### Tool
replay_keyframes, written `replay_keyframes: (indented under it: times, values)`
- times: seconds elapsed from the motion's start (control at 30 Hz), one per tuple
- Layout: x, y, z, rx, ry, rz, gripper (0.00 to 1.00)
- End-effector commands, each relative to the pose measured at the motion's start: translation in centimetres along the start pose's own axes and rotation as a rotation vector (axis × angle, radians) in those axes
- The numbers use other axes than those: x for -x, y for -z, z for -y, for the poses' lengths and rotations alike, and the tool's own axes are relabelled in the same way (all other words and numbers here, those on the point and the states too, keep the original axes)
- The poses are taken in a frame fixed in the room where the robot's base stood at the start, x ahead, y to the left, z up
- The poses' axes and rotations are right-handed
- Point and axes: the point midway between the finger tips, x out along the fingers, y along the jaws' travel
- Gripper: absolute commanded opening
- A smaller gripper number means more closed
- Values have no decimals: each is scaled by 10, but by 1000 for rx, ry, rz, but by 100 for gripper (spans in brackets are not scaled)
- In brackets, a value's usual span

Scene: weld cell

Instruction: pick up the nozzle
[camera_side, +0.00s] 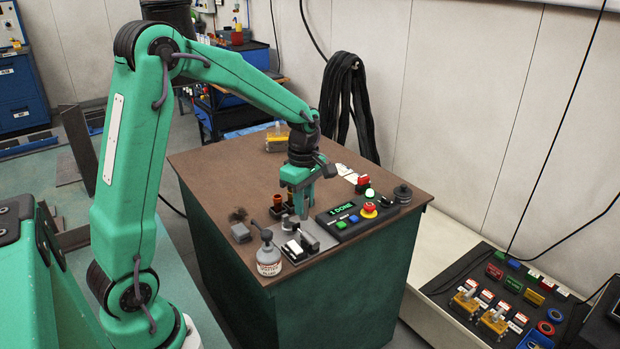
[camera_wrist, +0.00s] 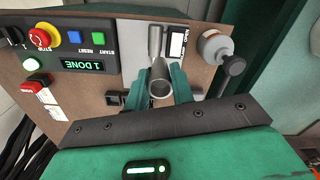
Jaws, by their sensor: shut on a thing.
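The nozzle (camera_wrist: 160,84) is a hollow grey metal tube, its round open end facing the camera in the wrist view. My gripper (camera_wrist: 163,76) is shut on it, a green finger on each side. In the side view my gripper (camera_side: 302,210) points down close above the bench top, left of the control panel. I cannot make out the nozzle clearly between the fingers there, nor whether it touches the surface below.
The control panel (camera_side: 360,209) with buttons and a lit "1 DONE" display stands right of my gripper. A labelled bottle (camera_side: 268,260) stands at the front edge. A dark holder (camera_side: 277,212) with copper-coloured tubes is at the left. The brown bench top (camera_side: 215,180) is clear farther left.

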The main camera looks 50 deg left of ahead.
Motion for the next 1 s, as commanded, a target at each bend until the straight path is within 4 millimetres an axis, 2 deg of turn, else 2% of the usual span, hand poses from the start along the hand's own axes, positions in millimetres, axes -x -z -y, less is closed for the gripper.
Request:
replay_keyframes:
  times: [0.1,0.3,1.0]
  values:
    - [9,-14,6,-3,-2,0,0]
    - [17,-26,12,-1,-1,0,0]
    - [18,-28,12,4,0,0,0]
